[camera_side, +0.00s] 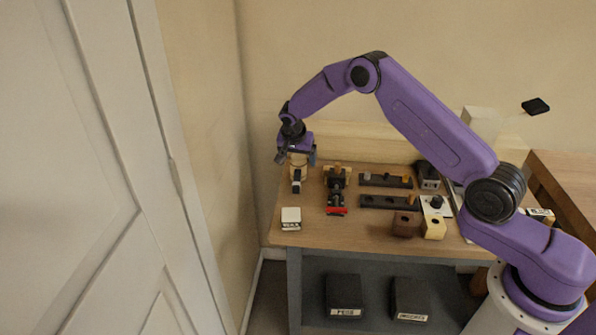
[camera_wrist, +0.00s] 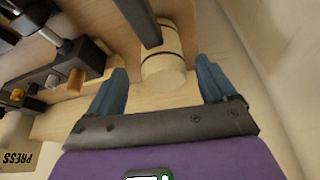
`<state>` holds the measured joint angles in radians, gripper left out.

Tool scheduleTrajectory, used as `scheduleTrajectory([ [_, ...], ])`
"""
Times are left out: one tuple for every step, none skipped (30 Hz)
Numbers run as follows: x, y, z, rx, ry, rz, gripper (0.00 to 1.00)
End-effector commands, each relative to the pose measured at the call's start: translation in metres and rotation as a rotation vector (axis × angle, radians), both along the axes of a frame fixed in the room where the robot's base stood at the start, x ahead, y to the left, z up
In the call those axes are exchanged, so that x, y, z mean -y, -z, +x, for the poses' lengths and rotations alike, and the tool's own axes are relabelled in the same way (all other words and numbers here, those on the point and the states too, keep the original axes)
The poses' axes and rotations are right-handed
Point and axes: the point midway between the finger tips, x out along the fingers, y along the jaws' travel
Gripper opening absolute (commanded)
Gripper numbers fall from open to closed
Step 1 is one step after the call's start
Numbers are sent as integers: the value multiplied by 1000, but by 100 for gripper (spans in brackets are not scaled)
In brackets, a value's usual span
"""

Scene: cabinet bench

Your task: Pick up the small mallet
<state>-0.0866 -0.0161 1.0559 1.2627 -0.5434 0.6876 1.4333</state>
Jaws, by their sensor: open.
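The small mallet has a pale wooden cylinder head with dark bands and a dark handle. It lies at the left end of the bench in the side view (camera_side: 298,172), with its handle toward the front. In the wrist view the mallet head (camera_wrist: 164,72) is at the centre and the handle runs off the top edge. My gripper (camera_side: 297,157) is over the mallet head, pointing down. In the wrist view my gripper (camera_wrist: 160,72) is open, with one blue finger on each side of the head and a gap to each. I cannot tell the height between fingertips and head.
A clamp-like black tool with a red bar (camera_side: 336,190) stands close right of the mallet. A white labelled block (camera_side: 291,218) lies in front. Dark racks with pegs (camera_side: 388,202) and small blocks (camera_side: 405,224) fill the right side. The wall is close on the left.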

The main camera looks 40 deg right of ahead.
Motion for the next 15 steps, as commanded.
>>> scheduleTrajectory([
  [1, 2, 1, 0, 0, 0, 84],
  [1, 3, 1, -1, 0, -1, 84],
  [2, 6, 2, -1, 0, 0, 84],
  [3, 8, 3, -1, 0, 0, 84],
  [4, 11, 4, -1, 0, 0, 84],
  [5, 16, 6, -2, 1, 0, 84],
  [7, 19, 7, -2, 1, 0, 84],
  [8, 23, 9, -2, 1, 0, 84],
  [10, 27, 11, -2, 2, 0, 84],
  [11, 31, 12, -2, 2, 0, 84],
  [12, 34, 13, -3, 2, -1, 84],
  [13, 38, 14, -2, 2, 0, 84],
  [14, 41, 15, -2, 1, 0, 84],
  [15, 43, 15, -2, 1, 0, 84],
  [15, 45, 16, -2, 1, 0, 84],
])
